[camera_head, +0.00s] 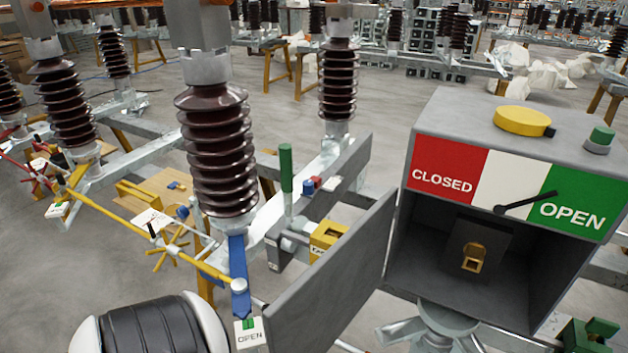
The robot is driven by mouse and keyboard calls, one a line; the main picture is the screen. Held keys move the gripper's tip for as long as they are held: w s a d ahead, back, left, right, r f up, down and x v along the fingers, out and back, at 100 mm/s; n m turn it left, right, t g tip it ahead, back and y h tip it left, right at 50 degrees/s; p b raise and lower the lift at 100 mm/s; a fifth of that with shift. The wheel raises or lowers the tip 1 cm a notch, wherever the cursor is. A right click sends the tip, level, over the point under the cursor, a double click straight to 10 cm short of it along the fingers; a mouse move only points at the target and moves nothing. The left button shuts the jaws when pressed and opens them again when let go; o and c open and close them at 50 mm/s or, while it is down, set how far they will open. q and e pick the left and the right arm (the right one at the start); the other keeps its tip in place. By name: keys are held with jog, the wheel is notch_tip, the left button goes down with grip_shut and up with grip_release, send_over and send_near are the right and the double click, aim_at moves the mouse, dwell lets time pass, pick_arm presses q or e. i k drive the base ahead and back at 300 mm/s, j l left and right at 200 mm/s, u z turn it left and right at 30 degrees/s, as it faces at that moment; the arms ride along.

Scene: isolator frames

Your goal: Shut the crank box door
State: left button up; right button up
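The crank box (455,130) is a grey box at the right. Its front recess is open and dark inside, with a brass square socket (472,258) at the back. The crank box door (335,278) is a flat grey panel. It stands wide open, reaching from the left edge of the recess toward the lower left. A red, white and green plate above the recess reads CLOSED and OPEN, and its black pointer leans toward OPEN. Neither of my grippers shows. A black and white part of my arm is at the bottom left.
Tall brown ribbed insulators (217,150) stand on metal beams at the left and centre. A yellow rod (150,238) and a blue bar (239,270) are left of the door.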

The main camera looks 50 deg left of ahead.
aim_at(313, 313)
jog(key=k+j, duration=0.1)
jog(key=j, duration=0.3)
jog(key=j+z, duration=0.1)
jog(key=j, duration=0.35)
jog(key=k+j, duration=0.15)
jog(key=j, duration=0.25)
jog(key=k+j+z, duration=0.1)
jog(key=j, duration=0.3)
